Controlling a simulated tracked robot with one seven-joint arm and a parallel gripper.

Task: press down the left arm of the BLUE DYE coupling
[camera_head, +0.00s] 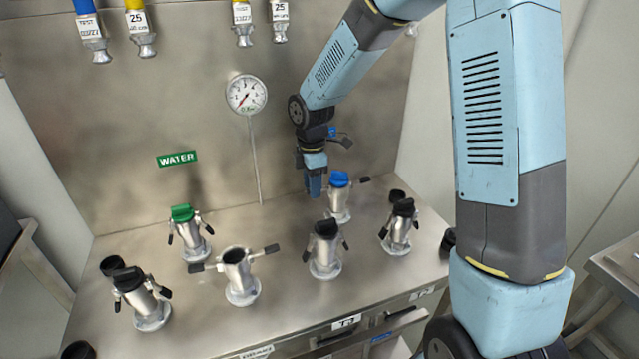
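The blue-capped coupling (339,200) stands upright on the steel bench at the back right. No BLUE DYE label can be read in this view. Its right arm (358,181) sticks out sideways, about level with the cap. Its left arm cannot be made out clearly; my gripper is in front of that side. My gripper (313,190) points down just left of the blue cap, at about cap height. Its fingers look like one narrow block, so I cannot tell whether they are open or shut. Whether it touches the coupling is unclear.
A green-capped coupling (190,232) under a WATER sign (177,158), an uncapped coupling (241,277) with arms spread, and black-capped couplings (325,250) (399,227) (141,297) share the bench. A gauge (246,94) and hanging hose ends (141,28) are behind.

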